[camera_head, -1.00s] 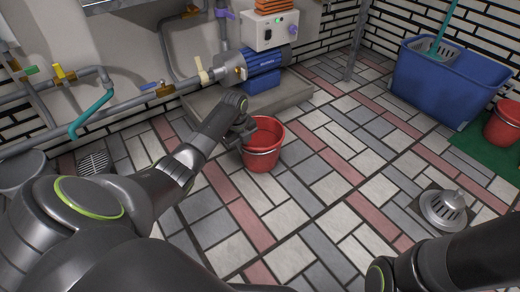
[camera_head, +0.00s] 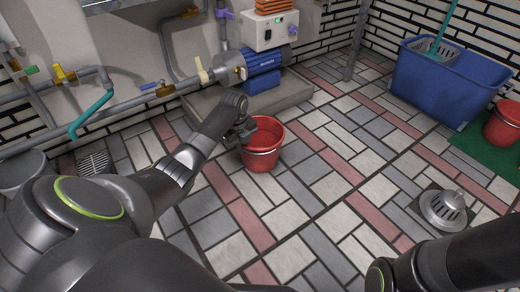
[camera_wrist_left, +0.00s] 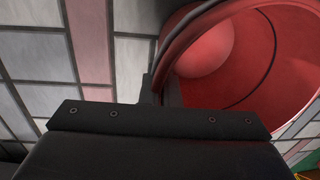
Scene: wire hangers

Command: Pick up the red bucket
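A red bucket (camera_head: 262,158) stands upright on the tiled floor in front of the pump plinth. My left gripper (camera_head: 246,134) is at the left side of its rim. In the left wrist view the open mouth of the bucket (camera_wrist_left: 270,70) fills the upper right. The rim and handle run down between the narrow fingers (camera_wrist_left: 163,92), which look closed on them; the tips are partly hidden. A second red bucket (camera_head: 503,124) sits at the right edge. Only a link of my right arm shows at the lower right; its gripper is out of view.
A blue pump (camera_head: 262,75) sits on a concrete plinth (camera_head: 290,97) just behind the bucket. A blue mop tub (camera_head: 445,85) stands at the upper right near a green mat (camera_head: 475,150). The middle floor is clear.

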